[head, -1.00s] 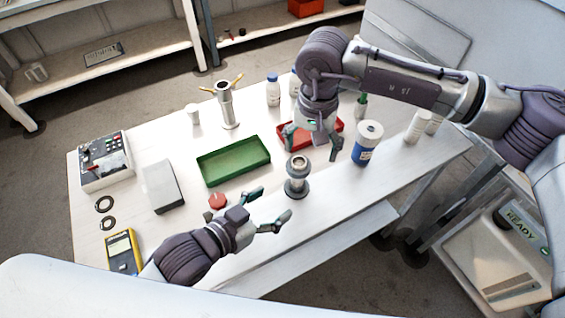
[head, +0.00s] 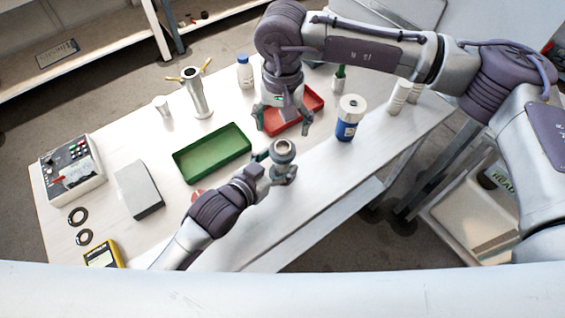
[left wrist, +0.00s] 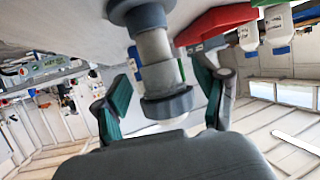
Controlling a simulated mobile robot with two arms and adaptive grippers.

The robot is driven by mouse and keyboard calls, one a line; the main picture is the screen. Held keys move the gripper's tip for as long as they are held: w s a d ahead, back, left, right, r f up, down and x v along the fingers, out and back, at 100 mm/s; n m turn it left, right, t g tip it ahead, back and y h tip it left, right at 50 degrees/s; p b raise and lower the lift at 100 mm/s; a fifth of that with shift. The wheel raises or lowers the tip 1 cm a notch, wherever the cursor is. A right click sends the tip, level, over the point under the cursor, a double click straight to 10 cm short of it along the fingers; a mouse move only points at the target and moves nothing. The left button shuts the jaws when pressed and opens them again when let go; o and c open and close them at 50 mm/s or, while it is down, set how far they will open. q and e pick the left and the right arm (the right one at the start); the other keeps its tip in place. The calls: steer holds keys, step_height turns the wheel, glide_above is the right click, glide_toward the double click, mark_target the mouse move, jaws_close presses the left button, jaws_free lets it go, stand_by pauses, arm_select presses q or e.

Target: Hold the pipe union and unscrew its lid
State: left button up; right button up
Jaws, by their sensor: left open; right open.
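The grey metal pipe union (head: 283,148) stands upright near the front edge of the table, a ring-shaped collar at its top. In the left wrist view the union (left wrist: 156,58) shows upside down, between my left gripper's two fingers. My left gripper (head: 277,167) is open around it, with gaps visible on both sides. Its lower part is partly hidden by the fingers in the head view. My right gripper (head: 283,124) is open and empty, pointing down just behind the union, in front of the red tray.
A red tray (head: 314,96) lies behind my right gripper. A green tray (head: 212,153) is to the left. A blue-and-white jar (head: 347,119) stands to the right. A red round piece (head: 197,194) is partly hidden by my left arm. A grey box (head: 138,189) lies further left.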

arm_select(q)
steer(key=shift+x, duration=1.3)
steer(key=shift+c, duration=0.3)
jaws_close()
